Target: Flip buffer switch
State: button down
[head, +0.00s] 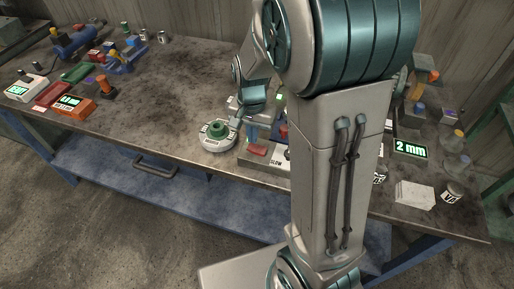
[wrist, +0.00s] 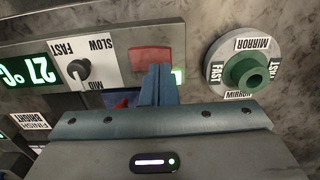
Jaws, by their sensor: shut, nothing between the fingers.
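A light grey control panel (wrist: 202,50) carries a red rocker-like switch (wrist: 150,55) beside a speed dial (wrist: 78,69) marked SLOW, MID and FAST. The red switch also shows in the head view (head: 257,149), near the bench's front edge. My gripper (wrist: 160,70) is shut and empty, its blue fingers pressed together. The fingertips overlap the lower edge of the red switch in the wrist view; whether they touch it I cannot tell. A small green light (wrist: 178,76) shows just right of the fingertips. My arm hides part of the panel in the head view.
A round white base with a green knob (wrist: 246,73), marked MIRROR and FAST, stands close beside the panel; it also shows in the head view (head: 217,131). A green temperature display (wrist: 27,69) lies left of the dial. Bare bench (head: 165,100) lies farther left.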

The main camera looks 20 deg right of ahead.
aim_at(253, 146)
jog(key=shift+f+b, duration=0.9)
jog(key=shift+f, duration=0.35)
dwell(0.3)
notch_tip(253, 146, up, 7)
jog(key=p, duration=0.5)
jog(key=shift+p, duration=0.35)
jog(key=shift+r, duration=0.1)
dwell(0.4)
